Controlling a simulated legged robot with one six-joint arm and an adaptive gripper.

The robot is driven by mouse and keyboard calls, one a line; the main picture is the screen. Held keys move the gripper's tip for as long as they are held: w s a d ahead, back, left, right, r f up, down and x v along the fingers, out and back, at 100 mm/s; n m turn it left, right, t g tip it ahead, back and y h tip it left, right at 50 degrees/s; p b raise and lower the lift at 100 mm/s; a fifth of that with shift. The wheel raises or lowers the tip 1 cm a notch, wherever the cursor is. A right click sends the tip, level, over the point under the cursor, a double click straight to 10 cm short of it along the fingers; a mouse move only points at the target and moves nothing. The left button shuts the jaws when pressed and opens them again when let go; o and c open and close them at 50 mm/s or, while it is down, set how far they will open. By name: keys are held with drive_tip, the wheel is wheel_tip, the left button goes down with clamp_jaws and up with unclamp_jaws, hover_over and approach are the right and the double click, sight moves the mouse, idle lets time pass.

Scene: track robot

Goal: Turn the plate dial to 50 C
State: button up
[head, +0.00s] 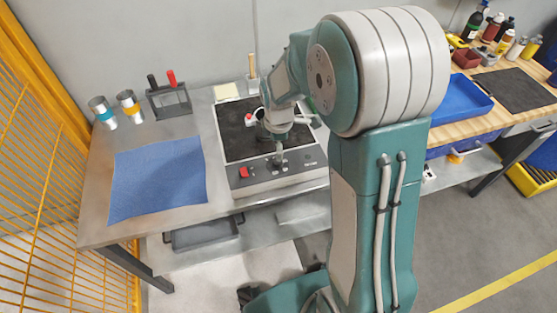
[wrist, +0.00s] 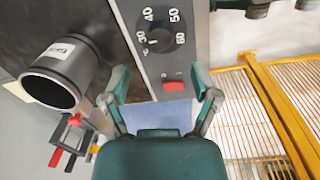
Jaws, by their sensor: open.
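The hot plate (head: 232,143) stands on the grey bench, with a dark top and a grey front panel. Its black dial (wrist: 160,37) shows at the top of the wrist view, with 30, 40, 50 and 60 printed around it. A small white mark sits on the dial's left side, near the 30; the exact reading is hard to tell. A red switch (wrist: 173,86) lies below the dial in that view. My gripper (wrist: 160,93) is open and empty, its fingers apart from the dial. In the head view, my gripper (head: 278,160) hangs over the front panel and partly hides the dial.
A dark cylindrical container (wrist: 60,75) with a white label is on the plate top, beside my gripper. A blue cloth (head: 158,180) lies left of the plate. A rack (head: 170,100) with red and black handles and two cans stand behind. Yellow fencing (head: 40,150) borders the left.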

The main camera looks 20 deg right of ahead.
sight(278, 163)
wheel_tip(278, 163, down, 7)
drive_tip(key=shift+w+r, duration=0.1)
drive_tip(key=shift+w, duration=0.05)
drive_tip(key=shift+c, duration=0.3)
clamp_jaws()
